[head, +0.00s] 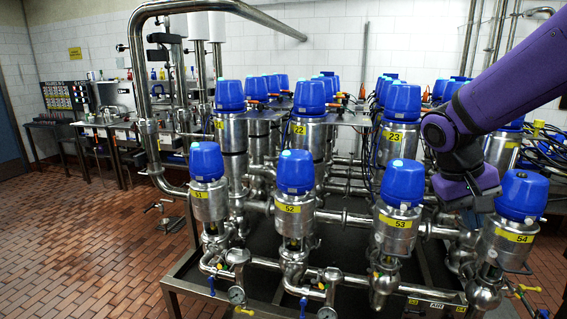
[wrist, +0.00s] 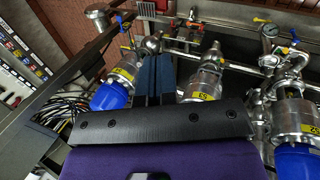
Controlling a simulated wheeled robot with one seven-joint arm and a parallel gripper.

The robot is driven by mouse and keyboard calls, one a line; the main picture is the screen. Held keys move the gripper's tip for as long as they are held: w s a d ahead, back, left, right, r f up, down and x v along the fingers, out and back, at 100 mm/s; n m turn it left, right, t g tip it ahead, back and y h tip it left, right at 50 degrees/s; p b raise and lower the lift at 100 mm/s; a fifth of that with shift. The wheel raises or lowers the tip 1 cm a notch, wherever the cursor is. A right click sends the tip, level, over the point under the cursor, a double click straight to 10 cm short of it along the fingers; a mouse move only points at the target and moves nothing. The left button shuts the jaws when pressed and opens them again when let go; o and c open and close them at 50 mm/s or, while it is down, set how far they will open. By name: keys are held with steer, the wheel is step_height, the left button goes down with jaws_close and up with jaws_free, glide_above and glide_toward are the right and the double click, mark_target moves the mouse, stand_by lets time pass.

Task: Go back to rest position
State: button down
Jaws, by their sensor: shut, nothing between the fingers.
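My purple arm enters from the right in the head view. My gripper (head: 468,217) points down between the blue-capped valve 53 (head: 396,222) and valve 54 (head: 510,222), and is partly hidden by valve 54. In the wrist view my gripper's dark blue fingers (wrist: 154,78) lie close together, shut with nothing between them. In that view valve 54 (wrist: 118,82) is left of the fingers and valve 53 (wrist: 204,85) is right of them. I cannot tell whether the gripper touches either valve.
Valve 52 (head: 294,198) and valve 51 (head: 208,192) continue the front row. More blue-capped valves, such as valve 22 (head: 310,110), stand behind among steel pipes. A metal frame (head: 185,287) bounds the rig. The tiled floor (head: 70,230) at left is mostly clear.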

steer(key=s+a+r+t+y, duration=0.2)
steer(key=s+r+t, duration=0.1)
steer(key=s, duration=0.4)
steer(key=s+a+r+n+t+y, duration=0.1)
steer(key=s+a+r+t+y, duration=0.1)
steer(key=s, duration=0.5)
steer(key=shift+s+r+n+t, duration=0.3)
steer(key=shift+r+t, duration=0.5)
steer(key=shift+r, duration=0.4)
steer(key=shift+d, duration=0.1)
